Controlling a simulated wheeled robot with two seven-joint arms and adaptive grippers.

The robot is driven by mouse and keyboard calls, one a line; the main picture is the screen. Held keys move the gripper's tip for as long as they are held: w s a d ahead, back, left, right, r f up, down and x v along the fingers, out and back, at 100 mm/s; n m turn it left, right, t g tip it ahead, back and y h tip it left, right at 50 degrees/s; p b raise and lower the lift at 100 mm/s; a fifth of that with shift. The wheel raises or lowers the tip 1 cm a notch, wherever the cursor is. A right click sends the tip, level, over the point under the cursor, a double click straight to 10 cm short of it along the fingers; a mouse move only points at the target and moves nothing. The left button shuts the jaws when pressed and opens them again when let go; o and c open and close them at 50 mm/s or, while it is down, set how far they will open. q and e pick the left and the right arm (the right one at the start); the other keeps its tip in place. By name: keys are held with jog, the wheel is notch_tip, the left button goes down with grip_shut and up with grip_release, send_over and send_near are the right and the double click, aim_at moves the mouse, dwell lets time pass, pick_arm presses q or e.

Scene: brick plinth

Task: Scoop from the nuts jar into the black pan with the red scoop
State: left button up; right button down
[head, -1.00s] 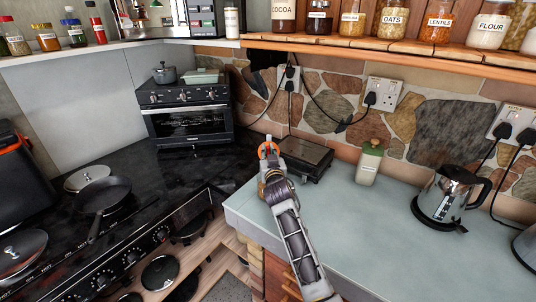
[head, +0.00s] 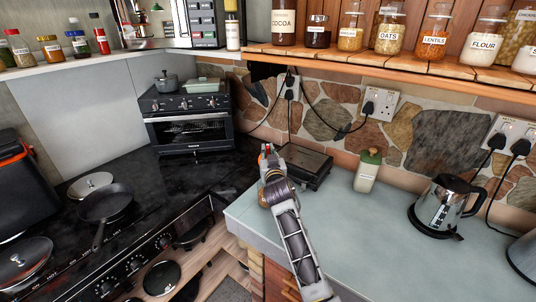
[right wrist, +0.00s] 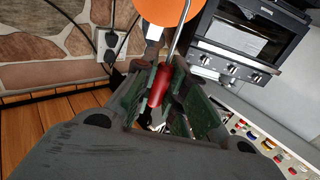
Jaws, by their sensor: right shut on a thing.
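The black pan (head: 106,204) sits on the dark hob at the left in the head view. My right gripper (head: 267,152) is above the gap between the hob side and the pale counter, left of the dark flat appliance. In the right wrist view it is shut on the red handle of the scoop (right wrist: 159,86). A round orange thing (right wrist: 168,9) shows beyond the handle; I cannot tell if it is part of the scoop. A pale jar with a green lid (head: 367,172) stands on the counter; its label is too small to read. My left gripper is out of view.
A dark flat appliance (head: 305,165) stands just right of my gripper. A kettle (head: 443,207) is on the right of the counter. A small oven (head: 188,120) stands behind the hob. Labelled jars line the wooden shelf (head: 400,68). The counter's front is clear.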

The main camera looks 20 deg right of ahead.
jog(key=shift+r+p, duration=1.2)
jog(key=shift+r, duration=0.45)
jog(key=shift+d, duration=0.15)
